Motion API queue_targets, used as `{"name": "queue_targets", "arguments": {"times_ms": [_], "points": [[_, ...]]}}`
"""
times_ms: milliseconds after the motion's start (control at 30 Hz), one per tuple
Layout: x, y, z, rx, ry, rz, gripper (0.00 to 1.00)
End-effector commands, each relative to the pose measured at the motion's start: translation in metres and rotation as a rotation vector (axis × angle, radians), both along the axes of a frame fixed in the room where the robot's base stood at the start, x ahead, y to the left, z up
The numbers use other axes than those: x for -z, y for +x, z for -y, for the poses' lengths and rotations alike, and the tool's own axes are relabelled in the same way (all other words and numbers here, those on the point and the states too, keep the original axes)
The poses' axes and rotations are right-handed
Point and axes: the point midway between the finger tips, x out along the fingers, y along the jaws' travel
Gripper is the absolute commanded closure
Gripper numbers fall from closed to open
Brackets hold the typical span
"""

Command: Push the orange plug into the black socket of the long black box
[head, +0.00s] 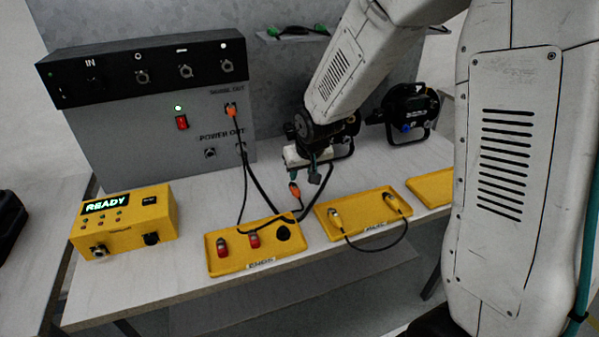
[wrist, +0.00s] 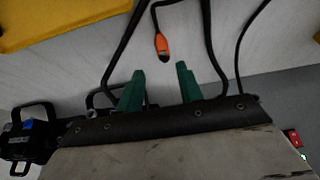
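The loose orange plug (head: 295,189) is on the end of a black cable and lies over the pale tabletop, just below my gripper (head: 303,174). In the wrist view the orange plug (wrist: 162,46) shows beyond and between the green fingertips, apart from them. My gripper (wrist: 160,85) is open, with nothing between its fingers. The long black box (head: 110,58) sits on top of a grey panel at the back left. Its black socket (head: 91,76), under the letters IN, is dark and small at the left end. Metal-rimmed sockets lie to its right.
The grey panel (head: 110,150) holds a second orange plug (head: 231,110) with a cable hanging down. Yellow trays (head: 225,262) (head: 360,232) and a yellow READY box (head: 150,218) stand along the front. A black lamp (head: 405,112) stands at the back right.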

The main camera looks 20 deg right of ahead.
Motion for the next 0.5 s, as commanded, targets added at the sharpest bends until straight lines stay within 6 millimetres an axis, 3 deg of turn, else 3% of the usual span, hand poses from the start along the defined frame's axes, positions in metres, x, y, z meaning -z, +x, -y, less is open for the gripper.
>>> {"name": "queue_targets", "arguments": {"times_ms": [500], "points": [[0.019,0.011,-0.003,-0.003,0.004,0.006,0.64]]}}
